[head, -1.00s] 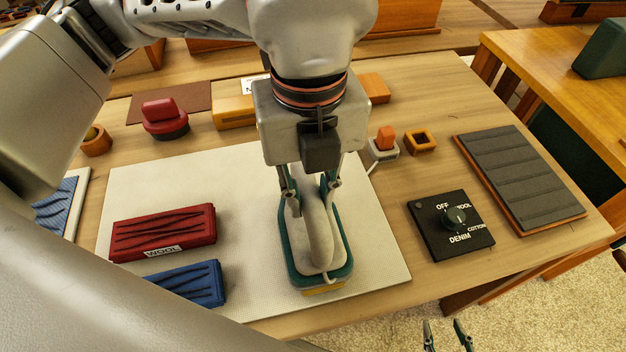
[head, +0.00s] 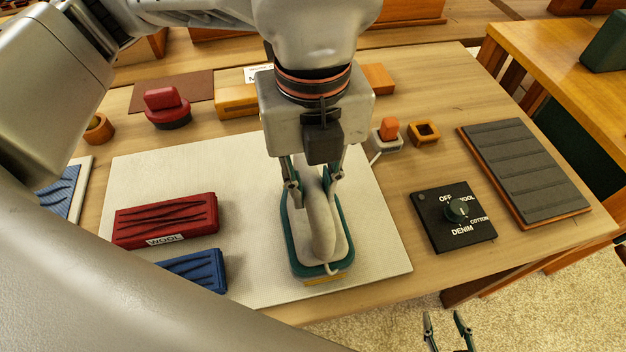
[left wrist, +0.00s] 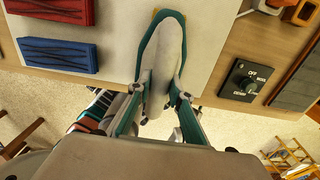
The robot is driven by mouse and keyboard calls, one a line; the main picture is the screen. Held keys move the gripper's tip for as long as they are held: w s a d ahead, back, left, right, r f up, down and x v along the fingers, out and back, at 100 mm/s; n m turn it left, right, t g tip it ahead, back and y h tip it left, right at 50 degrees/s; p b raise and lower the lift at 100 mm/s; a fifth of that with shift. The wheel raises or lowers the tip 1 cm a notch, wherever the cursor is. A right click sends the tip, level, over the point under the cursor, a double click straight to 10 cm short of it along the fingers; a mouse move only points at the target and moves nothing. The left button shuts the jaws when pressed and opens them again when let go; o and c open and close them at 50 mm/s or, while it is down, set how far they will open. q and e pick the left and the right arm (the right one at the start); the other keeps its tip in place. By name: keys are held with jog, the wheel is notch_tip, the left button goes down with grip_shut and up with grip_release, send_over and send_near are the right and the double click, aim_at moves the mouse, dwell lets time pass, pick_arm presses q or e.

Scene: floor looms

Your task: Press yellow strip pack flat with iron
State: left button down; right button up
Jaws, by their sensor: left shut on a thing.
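The iron, with a cream body and teal edge (head: 321,235), rests on the pale ironing mat (head: 250,185). My left gripper (head: 312,190) is shut on the iron's handle from above; the left wrist view shows the fingers on either side of the iron (left wrist: 160,60). A thin yellow edge of the strip pack (head: 326,280) shows under the iron's near end; the rest is hidden beneath the iron. My right gripper (head: 446,325) is at the bottom edge, over the floor, its two fingertips apart and empty.
A red pack labelled WOOL (head: 165,222) and a blue pack (head: 195,270) lie on the mat's left part. A black dial panel (head: 453,218) and a dark ribbed pad (head: 525,170) are on the right. Small orange pieces stand behind the mat.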

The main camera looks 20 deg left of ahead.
pick_arm(q)
jog(key=shift+f, duration=0.3)
pick_arm(e)
jog(key=shift+s+f, duration=0.15)
jog(key=shift+f, duration=0.05)
dwell(0.9)
jog(key=shift+r, duration=0.15)
dwell(1.0)
dwell(1.0)
dwell(0.4)
pick_arm(q)
jog(key=shift+r+p, duration=1.1)
jog(key=shift+r, duration=1)
jog(key=shift+r+p, duration=0.8)
jog(key=shift+r, duration=0.65)
pick_arm(e)
jog(key=w+r+t, duration=0.1)
jog(key=w+r, duration=0.2)
jog(key=r, duration=0.3)
jog(key=shift+r, duration=0.2)
